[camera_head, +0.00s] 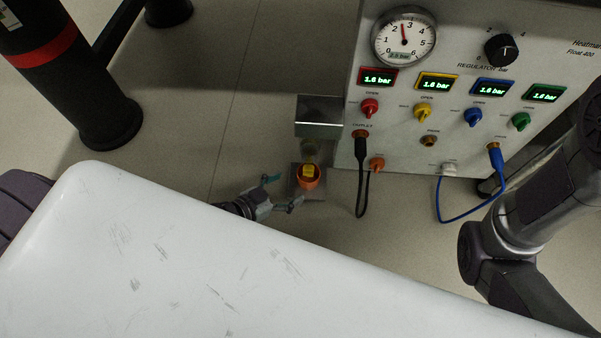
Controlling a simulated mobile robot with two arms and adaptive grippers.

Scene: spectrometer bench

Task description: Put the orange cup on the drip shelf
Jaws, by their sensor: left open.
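The orange cup (309,184) stands at the foot of the panel's left side, with something yellow in its mouth. Under and around it is a small grey plate that looks like the drip shelf (294,173), below a metal box-shaped head (319,117). The cup appears to rest on the plate. My left gripper (282,192) is just left of the cup. Its teal-tipped fingers are apart and point toward the cup, with no clear grip on it. The gripper's wrist is partly hidden by the white surface. My right arm shows at the right, but its gripper is out of view.
A white scuffed surface (180,250) fills the lower left. The panel (450,100) carries a gauge (404,38), several coloured knobs and pressure displays. A black hose (361,175) and a blue hose (499,175) hang from it. Floor is open left of the plate.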

